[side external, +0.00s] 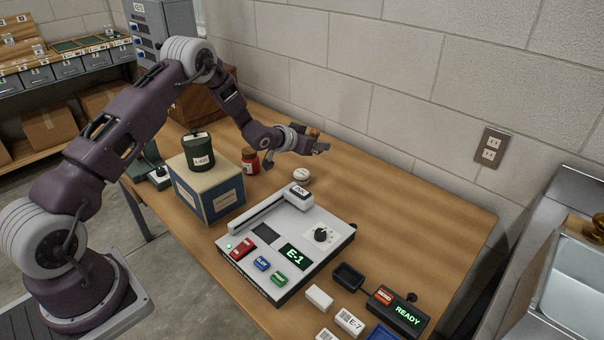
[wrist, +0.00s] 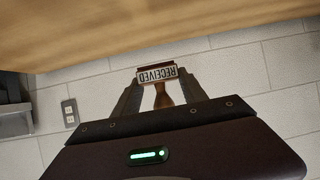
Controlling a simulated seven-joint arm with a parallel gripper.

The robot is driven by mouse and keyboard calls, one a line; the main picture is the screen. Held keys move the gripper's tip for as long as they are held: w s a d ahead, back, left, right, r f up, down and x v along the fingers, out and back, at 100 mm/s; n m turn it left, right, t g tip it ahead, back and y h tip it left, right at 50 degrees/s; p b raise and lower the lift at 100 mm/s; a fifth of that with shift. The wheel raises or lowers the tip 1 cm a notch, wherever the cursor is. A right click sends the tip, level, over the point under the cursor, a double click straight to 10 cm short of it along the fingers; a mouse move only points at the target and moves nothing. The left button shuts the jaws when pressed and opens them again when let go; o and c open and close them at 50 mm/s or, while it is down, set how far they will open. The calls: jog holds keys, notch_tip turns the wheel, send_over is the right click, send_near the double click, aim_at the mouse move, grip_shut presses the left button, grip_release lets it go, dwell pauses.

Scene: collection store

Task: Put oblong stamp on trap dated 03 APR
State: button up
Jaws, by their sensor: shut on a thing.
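My gripper (wrist: 158,94) is shut on the oblong stamp (wrist: 157,75), with a finger on each side of it. The stamp has a brown handle and a pale oblong face reading RECEIVED, inverted in the wrist view. In the side view my gripper (side external: 298,146) is above the back of the wooden table (side external: 400,207), tilted over rather than pointing straight down. The stamp is small and partly hidden there. I cannot make out a trap or a 03 APR date in either view.
A grey device (side external: 225,245) showing E-1 stands mid-table. Left of my gripper are a blue box (side external: 222,197) with a dark green canister (side external: 198,150) on top and a red jar (side external: 250,161). A READY unit (side external: 408,314) and small white blocks (side external: 319,297) are in front. The back right is clear.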

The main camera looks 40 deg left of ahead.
send_over(302, 172)
notch_tip(302, 172, down, 10)
jog(key=shift+s+r, duration=0.1)
jog(key=shift+s, duration=0.05)
jog(key=o, duration=1.4)
jog(key=shift+c, duration=0.2)
